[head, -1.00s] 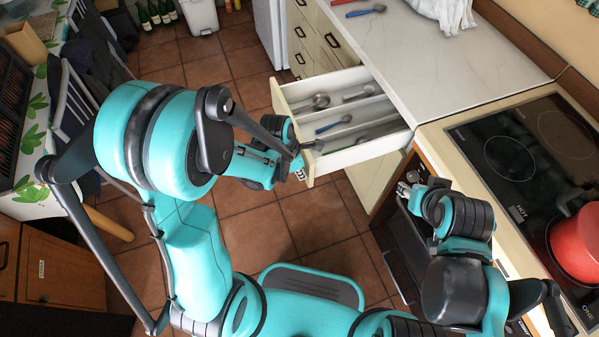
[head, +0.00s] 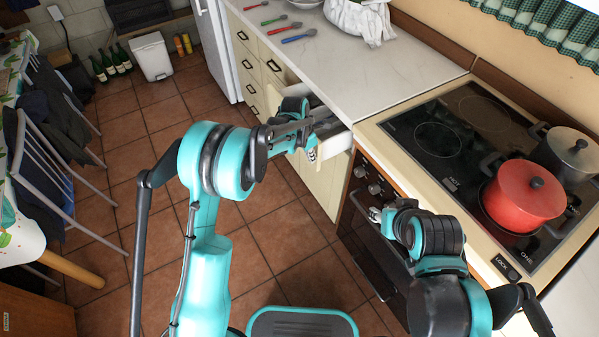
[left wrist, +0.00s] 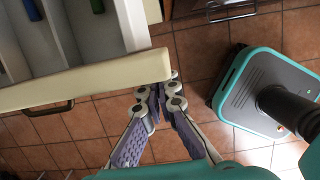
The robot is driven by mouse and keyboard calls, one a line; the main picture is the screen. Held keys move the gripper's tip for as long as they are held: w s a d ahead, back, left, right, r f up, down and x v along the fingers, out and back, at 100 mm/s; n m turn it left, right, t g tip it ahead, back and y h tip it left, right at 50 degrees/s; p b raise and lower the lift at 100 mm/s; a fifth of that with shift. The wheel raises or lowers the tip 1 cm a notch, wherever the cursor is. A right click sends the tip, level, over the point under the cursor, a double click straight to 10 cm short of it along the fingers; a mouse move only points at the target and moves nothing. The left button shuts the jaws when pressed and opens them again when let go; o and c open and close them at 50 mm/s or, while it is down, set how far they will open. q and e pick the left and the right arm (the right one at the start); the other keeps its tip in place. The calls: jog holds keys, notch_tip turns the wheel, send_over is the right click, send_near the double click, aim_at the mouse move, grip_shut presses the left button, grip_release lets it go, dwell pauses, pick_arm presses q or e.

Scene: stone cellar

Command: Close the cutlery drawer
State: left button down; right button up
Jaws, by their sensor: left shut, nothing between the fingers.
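The cutlery drawer (head: 338,146) stands partly out under the counter, largely hidden behind my left arm in the head view. In the left wrist view its cream front (left wrist: 95,82) has a dark handle (left wrist: 48,109), and cutlery with green and blue handles lies in the white compartments behind. My left gripper (left wrist: 166,84) is shut and empty, its fingertips at the outer face of the front near one end, seemingly touching it. In the head view the left gripper (head: 312,153) is partly hidden. My right gripper (head: 376,214) is before the oven, its fingers unclear.
The worktop (head: 340,75) carries colored cutlery and a white cloth (head: 358,20). A red pot (head: 524,195) and a dark pot (head: 570,153) stand on the hob to the right. Chairs (head: 50,165) stand at the left. The tiled floor between is open.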

aim_at(337, 144)
pick_arm(q)
jog(key=w+d, duration=0.2)
jog(key=d, duration=0.1)
jog(key=w+d, duration=0.2)
jog(key=d, duration=0.1)
jog(key=w+d+p, duration=0.1)
jog(key=w+d, duration=0.1)
jog(key=d, duration=0.1)
jog(key=shift+w, duration=0.2)
